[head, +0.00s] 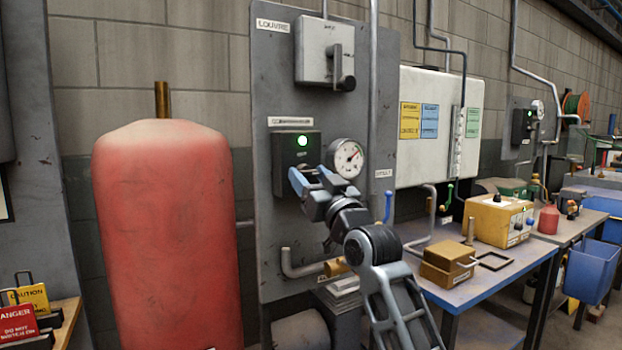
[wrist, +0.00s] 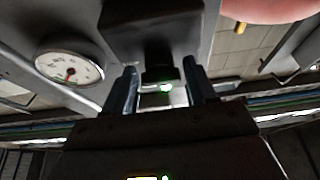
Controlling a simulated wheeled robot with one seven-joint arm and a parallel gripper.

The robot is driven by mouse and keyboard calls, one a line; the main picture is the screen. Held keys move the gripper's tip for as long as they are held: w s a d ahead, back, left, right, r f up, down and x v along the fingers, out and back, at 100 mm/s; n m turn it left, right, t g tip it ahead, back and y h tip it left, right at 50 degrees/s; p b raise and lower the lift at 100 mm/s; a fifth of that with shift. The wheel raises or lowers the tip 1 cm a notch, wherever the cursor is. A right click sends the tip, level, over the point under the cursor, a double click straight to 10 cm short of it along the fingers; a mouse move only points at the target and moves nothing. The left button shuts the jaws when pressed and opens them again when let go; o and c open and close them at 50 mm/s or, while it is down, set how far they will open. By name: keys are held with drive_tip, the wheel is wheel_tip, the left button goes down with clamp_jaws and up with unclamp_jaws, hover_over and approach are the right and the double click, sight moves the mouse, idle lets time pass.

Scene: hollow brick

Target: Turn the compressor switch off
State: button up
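The compressor switch is a dark box (head: 287,152) on the grey panel, below a small label I cannot read clearly. Its green lamp (head: 303,141) is lit. My gripper (head: 311,176) is at the lower front of this box, its blue fingers spread apart. In the wrist view the fingers stand open on either side of a dark part (wrist: 160,75) that projects from the box (wrist: 150,28). I cannot tell whether either finger touches the part. My fingers hide the switch's lower part in the head view.
A pressure gauge (head: 347,158) is close right of the switch; a LOUVRE switch box (head: 325,52) with a handle is above. A large red tank (head: 165,235) stands left. Pipes and a brass valve (head: 337,267) are below. A blue workbench (head: 470,297) with yellow boxes stands right.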

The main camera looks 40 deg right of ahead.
drive_tip(key=c, duration=0.7)
drive_tip(key=shift+c, duration=0.2)
drive_tip(key=shift+f+b, duration=0.1)
drive_tip(key=shift+b, duration=0.35)
drive_tip(key=n+b, duration=0.1)
drive_tip(key=n+y+b, duration=0.1)
drive_tip(key=b, duration=0.1)
drive_tip(key=n+y+b, duration=0.1)
drive_tip(key=b, duration=0.1)
drive_tip(key=shift+s+d+f+n, duration=0.1)
drive_tip(key=shift+f+n, duration=0.15)
drive_tip(key=shift+n, duration=0.15)
drive_tip(key=n+y+b, duration=0.1)
drive_tip(key=n+b, duration=0.2)
drive_tip(key=n+y+b, duration=0.2)
drive_tip(key=n+b, duration=0.1)
drive_tip(key=shift+d+r, duration=0.15)
drive_tip(key=n+g+y+b, duration=0.1)
drive_tip(key=n, duration=0.3)
drive_tip(key=n+g+y+b, duration=0.1)
drive_tip(key=n+b, duration=0.1)
drive_tip(key=n, duration=0.2)
drive_tip(key=r+n+g+y+b, duration=0.1)
drive_tip(key=n+b, duration=0.1)
drive_tip(key=n, duration=0.2)
drive_tip(key=shift+n+g, duration=0.3)
drive_tip(key=shift+g, duration=0.1)
